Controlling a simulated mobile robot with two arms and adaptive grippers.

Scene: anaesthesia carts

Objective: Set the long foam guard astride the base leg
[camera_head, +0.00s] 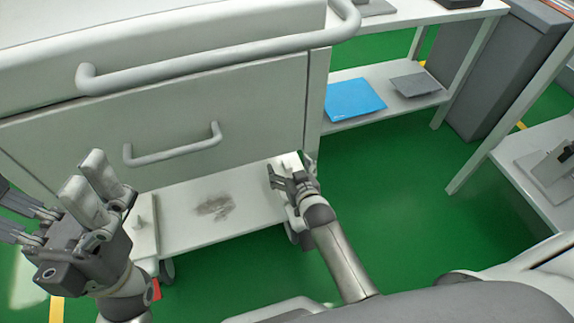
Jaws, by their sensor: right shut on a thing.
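My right gripper (284,178) is shut on a pale piece, apparently the long foam guard (291,159), at the right edge of the cart's low base. The hand hides most of the piece, and I cannot tell whether it sits astride the base leg or only beside it. The white base (180,236) has a dark smudge on top. At its left end a pale strip with a small upright peg (139,224) runs toward me. My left gripper (50,200) is in the left foreground, open and empty, its fingers spread apart.
The cart's drawer front (230,100) and grey handles rise above the base. A caster (166,271) stands under its left end. A white shelf unit with a blue folder (353,98) stands to the right. Green floor (400,190) is clear between it and another table (535,185).

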